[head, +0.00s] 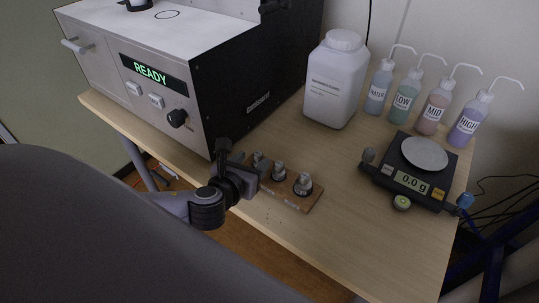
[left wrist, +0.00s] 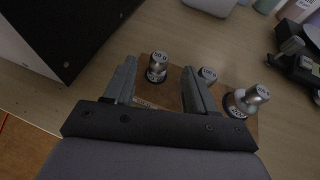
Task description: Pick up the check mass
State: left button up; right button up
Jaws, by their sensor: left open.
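Metal masses with dark bases stand on a small wooden board (head: 297,201) on the bench. In the head view they are a left mass (head: 258,160), a middle mass (head: 279,171) and a right mass (head: 303,185). Which one is the check mass I cannot tell. My left gripper (head: 243,158) is open at the board's left end. In the left wrist view the left mass (left wrist: 158,66) shows between the two fingers (left wrist: 158,72), apart from both. The right finger partly hides the middle mass (left wrist: 207,75). The right mass (left wrist: 256,94) is beyond that finger. My right gripper is not in view.
The analyser (head: 230,95), showing READY, stands close behind the gripper. A white jug (head: 336,85) and several labelled wash bottles (head: 404,97) stand at the back. A scale (head: 412,182) reading 0.0 g is at the right. The bench front is clear.

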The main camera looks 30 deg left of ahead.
aim_at(256, 156)
pick_arm(q)
jog(key=shift+b+x, duration=0.35)
jog(key=shift+x, duration=2.95)
jog(key=shift+r, duration=0.1)
jog(key=shift+c, duration=0.4)
grip_shut()
